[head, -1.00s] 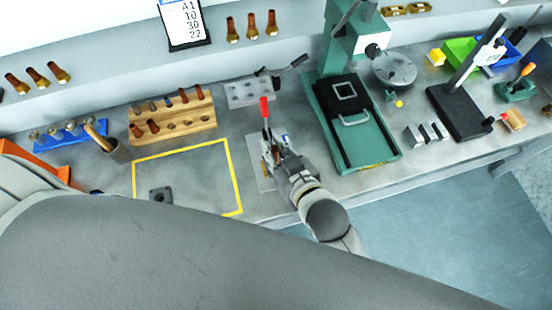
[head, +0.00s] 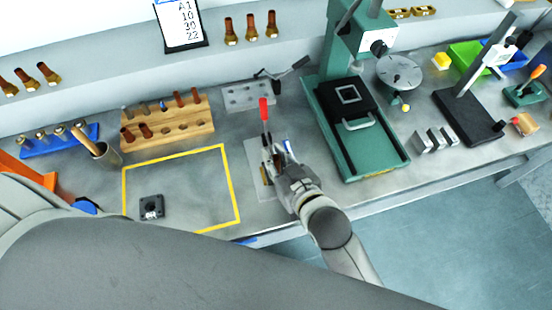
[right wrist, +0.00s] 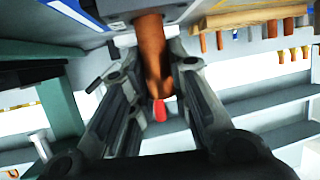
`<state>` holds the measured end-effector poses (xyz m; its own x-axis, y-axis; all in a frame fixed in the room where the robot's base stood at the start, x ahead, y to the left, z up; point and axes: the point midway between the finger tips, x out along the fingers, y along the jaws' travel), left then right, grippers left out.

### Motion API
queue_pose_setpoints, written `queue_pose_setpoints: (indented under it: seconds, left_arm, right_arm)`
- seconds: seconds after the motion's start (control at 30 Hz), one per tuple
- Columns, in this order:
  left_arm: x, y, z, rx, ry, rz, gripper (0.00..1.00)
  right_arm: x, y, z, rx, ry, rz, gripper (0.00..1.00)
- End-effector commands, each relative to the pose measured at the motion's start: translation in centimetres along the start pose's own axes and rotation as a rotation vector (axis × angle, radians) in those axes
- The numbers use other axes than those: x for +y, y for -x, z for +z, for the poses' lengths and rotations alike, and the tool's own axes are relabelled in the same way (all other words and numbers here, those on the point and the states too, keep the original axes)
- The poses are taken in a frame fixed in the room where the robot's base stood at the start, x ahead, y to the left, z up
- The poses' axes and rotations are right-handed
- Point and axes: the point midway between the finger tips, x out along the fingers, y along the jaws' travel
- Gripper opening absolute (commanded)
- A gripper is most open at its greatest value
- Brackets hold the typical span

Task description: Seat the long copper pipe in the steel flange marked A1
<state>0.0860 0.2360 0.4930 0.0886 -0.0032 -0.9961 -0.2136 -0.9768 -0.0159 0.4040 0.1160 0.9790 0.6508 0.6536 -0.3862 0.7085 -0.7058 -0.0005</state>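In the right wrist view a copper pipe (right wrist: 151,45) runs down between the fingers of my right gripper (right wrist: 156,70), which look closed on its sides. The pipe's upper end in that picture meets a grey block. In the head view my right gripper (head: 278,168) is beside the red-handled toggle clamp (head: 264,125); the pipe cannot be made out clearly there. A dark square flange (head: 151,206) with a round hole lies inside the yellow outline; no marking on it is readable. My left arm crosses the foreground, and its gripper is out of view.
A wooden rack (head: 190,133) with several copper pieces stands behind the yellow outline (head: 232,185). The green press (head: 375,150) stands right of the clamp. Most of the outlined area is bare.

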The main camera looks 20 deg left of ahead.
Motion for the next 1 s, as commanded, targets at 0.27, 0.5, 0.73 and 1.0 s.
queue_pose_setpoints:
  seconds: [0.27, 0.5, 0.73, 1.0]
  left_arm:
    - [0.0, 0.0, 0.0, 0.000, 0.000, 0.000, 0.71]
    - [0.0, 0.0, -0.1, 0.001, 0.001, 0.000, 0.71]
    - [0.0, -0.4, -0.1, 0.001, 0.001, 0.000, 0.71]
    - [0.0, -1.1, 0.0, 0.002, 0.001, 0.000, 0.71]
  right_arm:
    - [0.0, 0.0, -0.1, 0.002, 0.000, 0.000, 0.39]
    - [0.0, 0.2, -0.1, 0.003, 0.000, 0.000, 0.39]
    - [0.0, 2.5, 0.0, 0.003, 0.000, 0.000, 0.39]
    - [0.0, 7.5, 0.1, 0.002, 0.000, 0.000, 0.39]
